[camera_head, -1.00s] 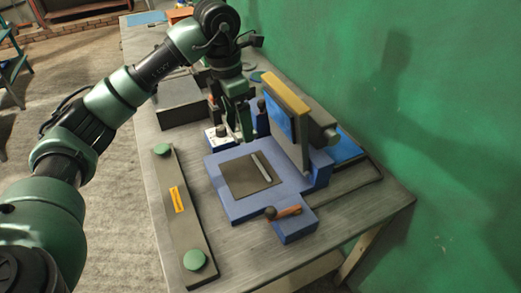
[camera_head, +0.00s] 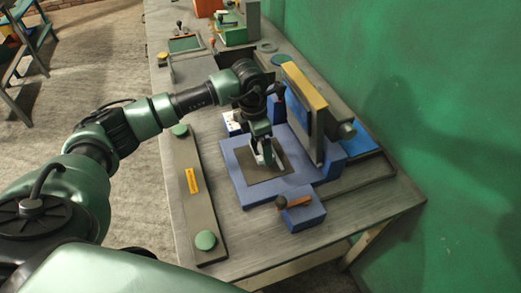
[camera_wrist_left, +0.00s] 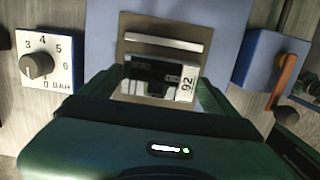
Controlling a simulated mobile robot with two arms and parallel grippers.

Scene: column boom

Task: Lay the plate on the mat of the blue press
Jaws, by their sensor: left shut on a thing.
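The blue press has a flat blue base (camera_head: 236,178) with a dark brown mat (camera_head: 262,177) on it. Its upright platen (camera_head: 303,112) with a yellow top edge stands open at the right. My left gripper (camera_head: 264,163) is over the mat, pointing down. In the left wrist view the left gripper (camera_wrist_left: 160,85) is shut on a small shiny plate (camera_wrist_left: 150,76) marked with a number label. The plate is in front of a pale bar (camera_wrist_left: 165,38) on the mat (camera_wrist_left: 150,20). I cannot tell whether the plate touches the mat. My right gripper is out of view.
A blue block with an orange-handled lever (camera_head: 295,202) stands at the press's near side. A pressure dial (camera_wrist_left: 37,65) sits beside the base. A long grey panel with two green buttons (camera_head: 206,240) lies left. A green machine (camera_head: 233,30) stands farther back.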

